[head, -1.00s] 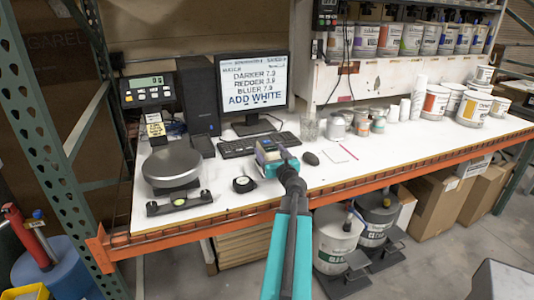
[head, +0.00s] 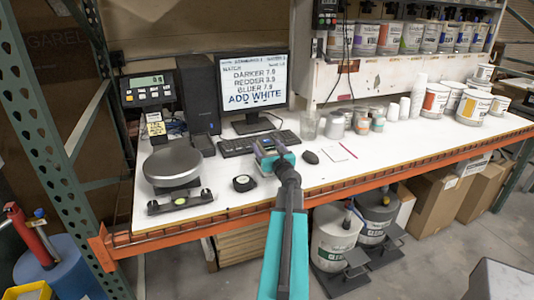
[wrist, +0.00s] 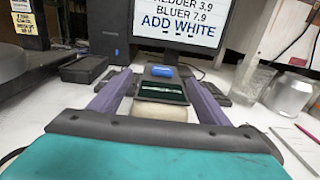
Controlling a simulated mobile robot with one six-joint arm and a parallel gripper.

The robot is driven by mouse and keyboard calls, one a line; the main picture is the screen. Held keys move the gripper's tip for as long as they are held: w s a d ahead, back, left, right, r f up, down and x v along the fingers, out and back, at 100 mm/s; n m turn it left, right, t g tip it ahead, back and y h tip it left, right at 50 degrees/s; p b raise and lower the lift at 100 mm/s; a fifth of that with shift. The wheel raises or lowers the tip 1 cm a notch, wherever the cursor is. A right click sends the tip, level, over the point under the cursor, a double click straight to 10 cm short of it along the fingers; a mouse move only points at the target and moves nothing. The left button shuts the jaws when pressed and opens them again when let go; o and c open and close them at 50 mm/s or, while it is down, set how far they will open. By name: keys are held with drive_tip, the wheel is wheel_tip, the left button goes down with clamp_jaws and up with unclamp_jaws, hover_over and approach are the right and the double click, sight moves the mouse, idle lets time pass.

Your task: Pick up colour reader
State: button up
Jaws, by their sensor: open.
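The colour reader (wrist: 162,91) is a small dark device with a screen and a blue part at its far end. It sits on the white bench top in front of the keyboard. In the head view it is mostly hidden behind my gripper (head: 272,153). In the wrist view my gripper (wrist: 160,82) is open, with one purple finger on each side of the reader. I see a gap beside the reader, and cannot tell whether either finger touches it.
A monitor (head: 252,84) and keyboard (head: 246,145) stand behind the reader. A mouse (head: 310,157) lies to its right, a black round tape measure (head: 244,183) to its left. A clear glass (wrist: 255,83) and a metal can (wrist: 289,94) stand right. The scale (head: 172,166) is further left.

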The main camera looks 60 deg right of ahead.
sight(267, 142)
drive_tip(key=shift+c, duration=0.2)
clamp_jaws()
drive_tip(key=shift+r, duration=0.15)
drive_tip(key=shift+r, duration=1.45)
drive_tip(key=shift+s+a+r, duration=0.15)
drive_tip(key=shift+r, duration=0.1)
drive_tip(key=v, duration=0.2)
drive_tip(key=b+v, duration=0.1)
drive_tip(key=v, duration=0.1)
drive_tip(key=b+v, duration=0.1)
drive_tip(key=v, duration=0.2)
drive_tip(key=shift+s+r, duration=0.2)
drive_tip(key=shift+r, duration=0.05)
drive_tip(key=shift+s+a+b, duration=0.15)
drive_tip(key=shift+s+b, duration=0.1)
drive_tip(key=shift+b, duration=0.8)
drive_tip(key=b, duration=0.3)
drive_tip(key=shift+s+a, duration=0.25)
drive_tip(key=shift+s, duration=0.05)
